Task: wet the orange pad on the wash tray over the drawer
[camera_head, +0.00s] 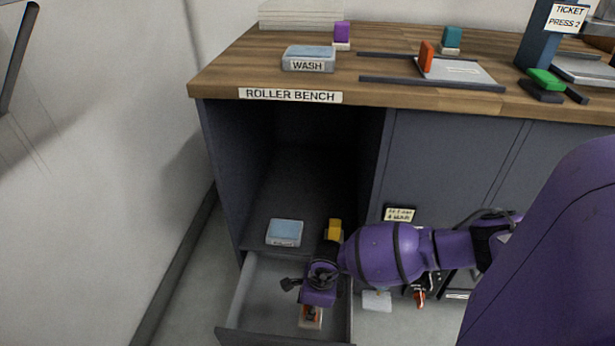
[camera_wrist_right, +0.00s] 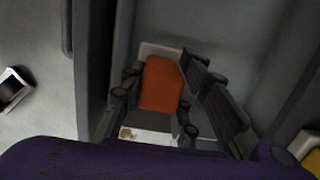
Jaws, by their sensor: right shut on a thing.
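The orange pad (camera_wrist_right: 162,84) has a pale base and sits inside the open drawer (camera_head: 238,302). In the head view the orange pad (camera_head: 311,319) shows just below my right gripper (camera_head: 312,306). In the right wrist view my right gripper (camera_wrist_right: 157,98) has its dark fingers on both sides of the pad and is shut on it. Another tray, marked WASH (camera_head: 308,57), stands on the bench top. My left gripper is not in view.
A yellow block (camera_head: 334,228) stands right of the lower tray, close to my right arm. Cabinet walls (camera_head: 228,170) enclose the opening, and the bench top (camera_head: 220,75) overhangs it.

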